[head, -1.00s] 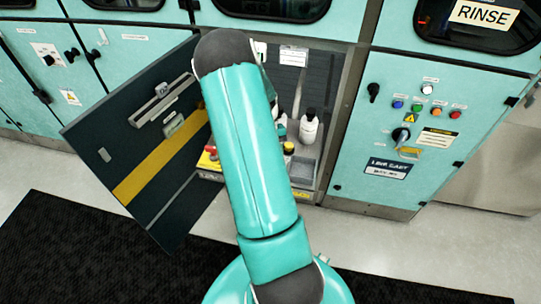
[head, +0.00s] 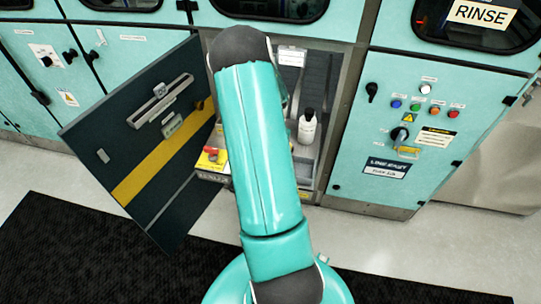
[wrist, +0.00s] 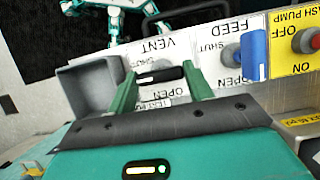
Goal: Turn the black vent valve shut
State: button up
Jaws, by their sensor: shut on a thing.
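The black vent valve (wrist: 160,75) is in the middle of the wrist view, a dark bar lying across between the green fingers of my gripper (wrist: 159,72). The fingers are closed on the bar's two ends. The white VENT label panel (wrist: 165,48) appears upside down, with SHUT on the far side of the bar and OPEN on the near side. Part of the SHUT and OPEN markings is covered by the bar and fingers. In the head view my own arm hides the gripper and the vent valve.
Right of the vent are a blue feed valve (wrist: 254,53) and a red knob (wrist: 306,40) on a yellow pump label. A grey open box (wrist: 88,85) is at left. The cabinet door (head: 105,125) stands open; a white bottle (head: 307,128) stands inside.

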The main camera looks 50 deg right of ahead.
jog(key=o, duration=1)
jog(key=v, duration=1.4)
jog(key=shift+w+f, duration=0.1)
